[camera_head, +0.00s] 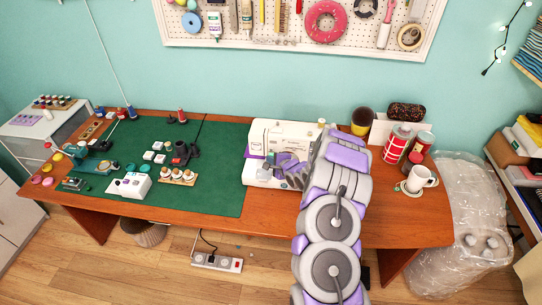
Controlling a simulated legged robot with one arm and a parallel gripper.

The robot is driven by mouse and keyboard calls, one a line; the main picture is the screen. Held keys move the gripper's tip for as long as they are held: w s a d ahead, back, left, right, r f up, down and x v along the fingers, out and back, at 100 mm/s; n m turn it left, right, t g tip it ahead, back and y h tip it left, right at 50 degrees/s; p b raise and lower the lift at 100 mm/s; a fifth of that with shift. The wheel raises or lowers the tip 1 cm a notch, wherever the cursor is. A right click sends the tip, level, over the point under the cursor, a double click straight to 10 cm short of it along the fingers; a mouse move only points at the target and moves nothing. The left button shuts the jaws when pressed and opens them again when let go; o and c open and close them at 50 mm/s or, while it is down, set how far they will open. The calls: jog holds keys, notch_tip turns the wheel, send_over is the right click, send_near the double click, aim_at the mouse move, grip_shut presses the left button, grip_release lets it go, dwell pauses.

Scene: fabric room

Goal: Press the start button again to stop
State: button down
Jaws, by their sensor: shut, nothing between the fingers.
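A white sewing machine (262,137) stands on the wooden table, at the right edge of the green mat. My arm reaches up from the bottom of the view to the machine. My gripper (284,174) is shut and empty, low at the front of the machine. The gripper and arm cover much of the machine's front and right side. I cannot make out the start button, and I cannot tell whether the fingertips touch it.
The green mat (222,145) holds several small sewing items. Right of my arm are red-and-white cans (396,144), a white mug (418,179) and a dark cup (362,121). A pegboard (280,35) hangs behind. A power strip (217,262) lies on the floor.

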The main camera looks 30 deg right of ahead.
jog(key=shift+w+d, duration=0.1)
jog(key=shift+w, duration=0.05)
dwell(0.3)
jog(key=shift+s+a+p, duration=0.35)
jog(key=shift+s+p, duration=0.1)
jog(key=shift+s, duration=0.05)
jog(key=shift+s, duration=0.1)
jog(key=shift+s+a, duration=0.55)
jog(key=shift+s, duration=0.25)
jog(key=shift+s+a, duration=0.55)
jog(key=shift+s, duration=0.25)
jog(key=shift+s+a, duration=0.55)
jog(key=shift+s, duration=0.25)
